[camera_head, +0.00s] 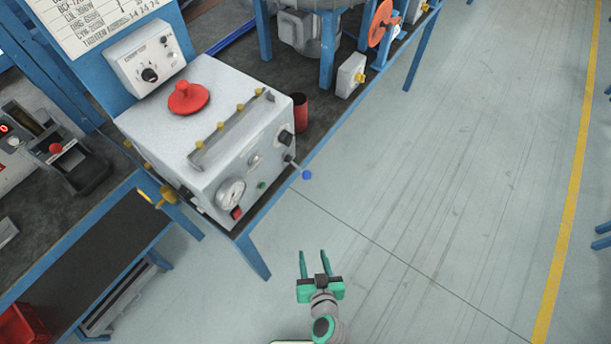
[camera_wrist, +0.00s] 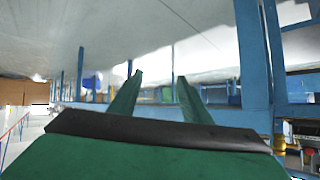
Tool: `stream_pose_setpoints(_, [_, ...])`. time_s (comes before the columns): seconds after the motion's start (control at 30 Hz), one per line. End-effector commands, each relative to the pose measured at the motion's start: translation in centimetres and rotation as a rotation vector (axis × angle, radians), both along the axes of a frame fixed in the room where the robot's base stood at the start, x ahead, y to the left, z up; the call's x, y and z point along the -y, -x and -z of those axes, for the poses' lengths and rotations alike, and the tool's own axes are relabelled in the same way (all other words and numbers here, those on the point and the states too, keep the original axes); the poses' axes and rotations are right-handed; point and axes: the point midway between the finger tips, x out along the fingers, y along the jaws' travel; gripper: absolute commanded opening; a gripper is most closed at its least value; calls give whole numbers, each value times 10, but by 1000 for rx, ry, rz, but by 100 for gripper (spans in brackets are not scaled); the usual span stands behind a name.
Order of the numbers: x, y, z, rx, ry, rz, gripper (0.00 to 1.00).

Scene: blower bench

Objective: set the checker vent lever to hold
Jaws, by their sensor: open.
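The checker, a pale grey box (camera_head: 210,125), stands on the blue-framed bench. Its front face carries a round gauge (camera_head: 231,193), dark knobs, and a thin lever that ends in a blue ball (camera_head: 306,175). I take this as the vent lever. It sticks out from the face past the bench edge; the marks around it are too small to read. My gripper (camera_head: 312,254), green with two slim fingers, is open and empty. It is over the floor in front of the bench, below the blue ball in the picture and apart from it. Its fingers also show in the wrist view (camera_wrist: 160,76).
A red cap (camera_head: 187,96) and a bar with several yellow knobs are on the checker's top. A dark red cup (camera_head: 300,112) stands beside it. A yellow valve handle (camera_head: 160,196) sticks out at its left. The floor (camera_head: 440,190) to the right is clear.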

Motion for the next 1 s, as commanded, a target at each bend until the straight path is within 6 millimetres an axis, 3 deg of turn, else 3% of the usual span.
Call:
stream_pose_setpoints(0.03, [2, -19, 0, 18, -17, -32, 44])
stream_pose_setpoints(0.2, [5, -69, -13, 112, -63, -183, 44])
stream_pose_setpoints(0.43, [27, -125, -68, 351, -73, -393, 44])
stream_pose_setpoints(0.6, [46, -144, -111, 527, -43, -506, 44])
stream_pose_setpoints(0.7, [53, -148, -126, 590, -28, -543, 44])
stream_pose_setpoints(1.0, [43, -164, -134, 625, -20, -565, 44])
